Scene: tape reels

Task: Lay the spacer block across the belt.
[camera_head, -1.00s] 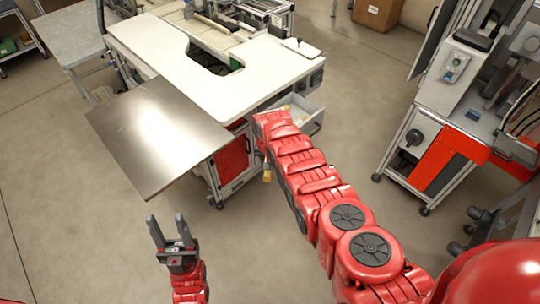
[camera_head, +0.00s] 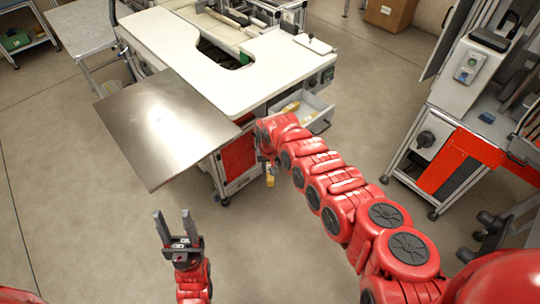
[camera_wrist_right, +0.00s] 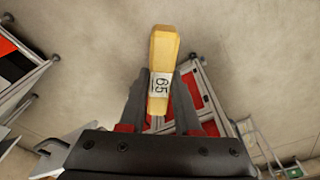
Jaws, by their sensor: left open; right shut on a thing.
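In the head view the block (camera_head: 270,178) shows small, hanging over open floor just right of the bench's front corner. My left gripper (camera_head: 174,226) is open and empty over the floor, in front of the metal plate. I cannot clearly make out the belt; machinery with rails (camera_head: 205,22) stands behind the white worktop.
A white worktop (camera_head: 170,45) with a cutout adjoins a bare metal plate (camera_head: 165,130). An open drawer (camera_head: 318,121) holding yellow pieces juts out beside my right arm. A red and white machine (camera_head: 460,160) stands at the right. The floor between is clear.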

